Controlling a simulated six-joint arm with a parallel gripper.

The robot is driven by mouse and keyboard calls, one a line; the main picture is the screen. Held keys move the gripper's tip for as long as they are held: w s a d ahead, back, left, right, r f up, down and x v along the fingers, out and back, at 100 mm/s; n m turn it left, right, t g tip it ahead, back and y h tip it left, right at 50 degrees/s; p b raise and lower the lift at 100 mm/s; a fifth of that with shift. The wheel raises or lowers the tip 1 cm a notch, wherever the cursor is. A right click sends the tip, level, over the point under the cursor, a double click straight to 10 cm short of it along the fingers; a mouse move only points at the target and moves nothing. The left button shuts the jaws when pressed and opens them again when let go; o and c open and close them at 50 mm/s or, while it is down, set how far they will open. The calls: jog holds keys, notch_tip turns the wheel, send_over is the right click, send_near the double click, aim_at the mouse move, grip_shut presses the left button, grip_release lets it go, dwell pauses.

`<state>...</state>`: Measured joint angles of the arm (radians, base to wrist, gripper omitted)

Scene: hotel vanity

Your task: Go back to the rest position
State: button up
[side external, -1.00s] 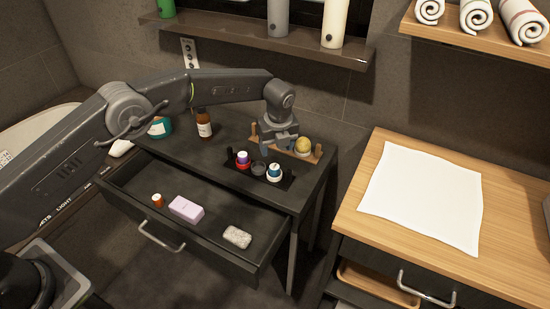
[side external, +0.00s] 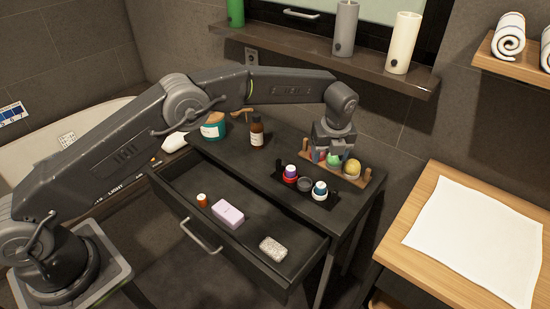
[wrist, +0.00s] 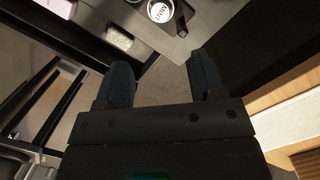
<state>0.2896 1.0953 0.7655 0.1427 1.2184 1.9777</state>
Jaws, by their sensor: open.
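My gripper (side external: 330,153) hangs over the wooden rack (side external: 366,179) at the back right of the dark vanity top. It is open, and its dark fingers (wrist: 160,78) stand apart with nothing between them in the wrist view. In the side view a green ball (side external: 334,160) and a yellow ball (side external: 352,168) sit on the rack just below and beside the gripper. The gripper hides part of the rack, and I cannot tell whether it touches anything there.
A black tray (side external: 305,197) holds small jars in front of the rack. The drawer is open (side external: 237,256), with an orange-capped bottle (side external: 202,200), lilac soap (side external: 229,214) and a speckled bar (side external: 273,249). A brown bottle (side external: 256,133) and teal jar (side external: 213,126) stand left. A shelf (side external: 300,41) runs above.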

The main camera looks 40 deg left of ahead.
jog(key=s+a+r+n+t, duration=0.1)
jog(key=s+a+r+n, duration=0.25)
jog(key=r, duration=0.35)
jog(key=s+a+r+n+h, duration=0.1)
jog(key=s+a+r+n, duration=0.2)
jog(key=s+r+n, duration=0.3)
jog(key=s+a+r+n+t, duration=0.1)
jog(key=s+a+r+n, duration=0.25)
jog(key=r, duration=0.45)
jog(key=s+a+r+n+t, duration=0.1)
jog(key=s+a+n, duration=0.15)
jog(key=s, duration=0.45)
jog(key=s+a+r+n, duration=0.1)
jog(key=s+r+n, duration=0.1)
jog(key=s+n, duration=0.3)
jog(key=s+a+f+n, duration=0.1)
jog(key=s+f+n, duration=0.1)
jog(key=s, duration=0.4)
jog(key=s+f+n+t, duration=0.1)
jog(key=s+f+n, duration=0.1)
jog(key=s+n, duration=0.2)
jog(key=s, duration=0.3)
jog(key=shift+s+a+f, duration=0.25)
jog(key=shift+a+f, duration=0.15)
jog(key=shift+c, duration=0.4)
